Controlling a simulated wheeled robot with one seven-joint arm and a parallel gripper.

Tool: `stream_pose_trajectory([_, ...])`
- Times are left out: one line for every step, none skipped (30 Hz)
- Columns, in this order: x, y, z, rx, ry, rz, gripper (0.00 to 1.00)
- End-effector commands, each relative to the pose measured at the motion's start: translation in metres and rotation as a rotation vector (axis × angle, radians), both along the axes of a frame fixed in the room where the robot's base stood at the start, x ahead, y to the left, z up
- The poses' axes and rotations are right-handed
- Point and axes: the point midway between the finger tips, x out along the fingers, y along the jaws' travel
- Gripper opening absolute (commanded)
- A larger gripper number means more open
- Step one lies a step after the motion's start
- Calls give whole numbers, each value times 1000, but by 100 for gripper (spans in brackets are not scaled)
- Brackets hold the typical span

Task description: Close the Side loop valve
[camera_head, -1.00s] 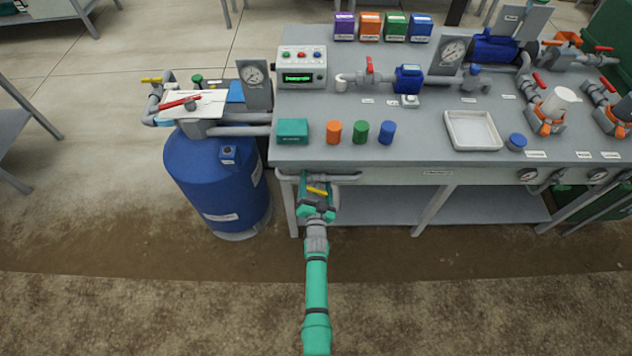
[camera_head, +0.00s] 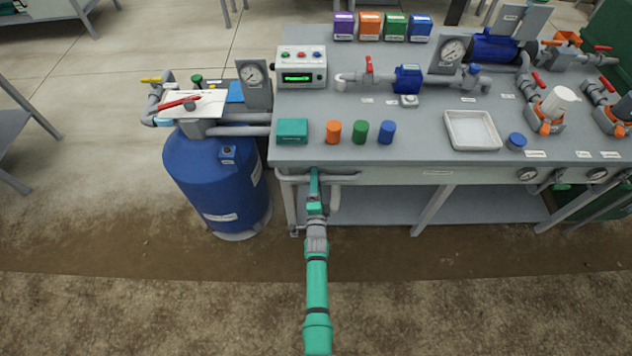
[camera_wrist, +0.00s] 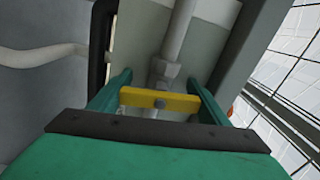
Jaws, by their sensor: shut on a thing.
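The Side loop valve shows in the wrist view as a yellow handle (camera_wrist: 160,100) with a dark centre bolt, on a grey pipe fitting (camera_wrist: 165,70). The handle lies across the line of the pipe. My gripper (camera_wrist: 157,98) is shut on the handle, with one green finger at each of its ends. In the head view my gripper (camera_head: 314,182) is at the grey pipe loop (camera_head: 342,178) under the bench's front edge, and it hides the handle there. I cannot read a label for this valve.
A blue tank (camera_head: 215,185) stands left of my arm, with a red lever (camera_head: 180,102) on top. The grey bench (camera_head: 420,130) carries small coloured cylinders, a teal box (camera_head: 292,131) and a white tray (camera_head: 472,130). The floor in front is clear.

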Motion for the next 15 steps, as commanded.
stream_pose_trajectory([-1, 1, -1, 26, 1, 2, 48])
stream_pose_trajectory([-1, 1, -1, 43, 1, 2, 48])
stream_pose_trajectory([-1, 1, -1, 64, 1, 2, 48])
stream_pose_trajectory([-1, 1, -1, 78, 1, 2, 48])
stream_pose_trajectory([-1, 1, -1, 91, 1, 2, 48])
stream_pose_trajectory([-1, 1, -1, 106, 1, 2, 48])
stream_pose_trajectory([-1, 1, -1, 117, 1, 2, 48])
stream_pose_trajectory([-1, 1, -1, 127, 1, 2, 48])
stream_pose_trajectory([-1, 1, -1, 137, 1, 2, 48])
stream_pose_trajectory([-1, 1, -2, 144, 2, 2, 48])
stream_pose_trajectory([-1, 1, -2, 151, 2, 2, 48])
stream_pose_trajectory([-1, 1, -2, 158, 2, 2, 48])
stream_pose_trajectory([-1, 1, -2, 163, 2, 2, 48])
stream_pose_trajectory([-1, 1, -2, 166, 2, 2, 48])
stream_pose_trajectory([-1, 1, -2, 169, 2, 2, 48])
